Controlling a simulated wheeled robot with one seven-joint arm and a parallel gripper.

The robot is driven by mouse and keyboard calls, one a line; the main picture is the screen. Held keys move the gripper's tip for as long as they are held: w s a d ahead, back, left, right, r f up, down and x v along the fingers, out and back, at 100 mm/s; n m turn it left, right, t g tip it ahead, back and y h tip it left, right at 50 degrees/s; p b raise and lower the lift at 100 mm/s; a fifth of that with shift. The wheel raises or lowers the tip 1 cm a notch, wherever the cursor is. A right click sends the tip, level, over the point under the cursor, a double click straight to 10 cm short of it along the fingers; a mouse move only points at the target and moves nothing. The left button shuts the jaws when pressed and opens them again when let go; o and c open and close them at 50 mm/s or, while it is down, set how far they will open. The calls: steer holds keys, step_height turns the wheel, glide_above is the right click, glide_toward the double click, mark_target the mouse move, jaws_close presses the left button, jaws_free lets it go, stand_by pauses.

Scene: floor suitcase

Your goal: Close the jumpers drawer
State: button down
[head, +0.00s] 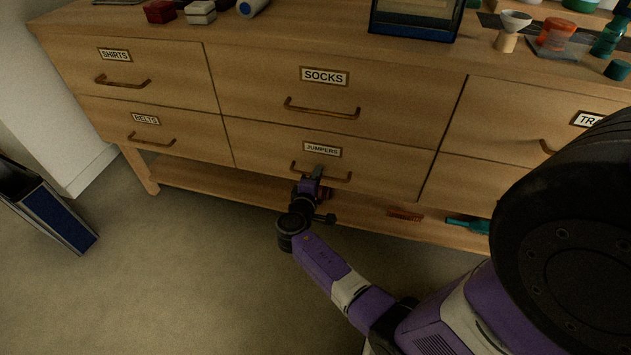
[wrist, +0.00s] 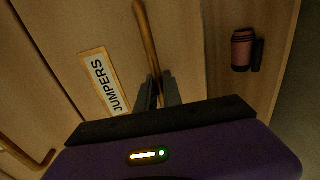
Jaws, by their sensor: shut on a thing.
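The jumpers drawer (head: 267,157) is the lower middle drawer of the wooden dresser. Its front looks flush with the drawers around it. Its label (head: 322,150) also shows, turned sideways, in the wrist view (wrist: 105,82). Its brown bar handle (head: 340,180) sits below the label, and in the wrist view the handle (wrist: 145,35) runs down between my fingers. My gripper (head: 318,174) is at the middle of this handle; in the wrist view its two dark fingers (wrist: 160,92) are shut on the bar. The fingers hide part of the handle.
A socks drawer (head: 240,95) is directly above, and shirts and belts drawers are at left. A low shelf below holds a red-brown item (head: 405,214) and a teal item (head: 467,225). A blue binder-like object (head: 50,215) stands at left. Floor in front is clear.

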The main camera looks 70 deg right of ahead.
steer(key=shift+d, duration=0.1)
steer(key=c, duration=1.5)
jaws_free()
steer(key=shift+d, duration=0.1)
steer(key=shift+r, duration=0.1)
steer(key=p+v, duration=0.1)
steer(key=v, duration=0.7)
steer(key=shift+f+p, duration=0.2)
steer(key=shift+p, duration=0.2)
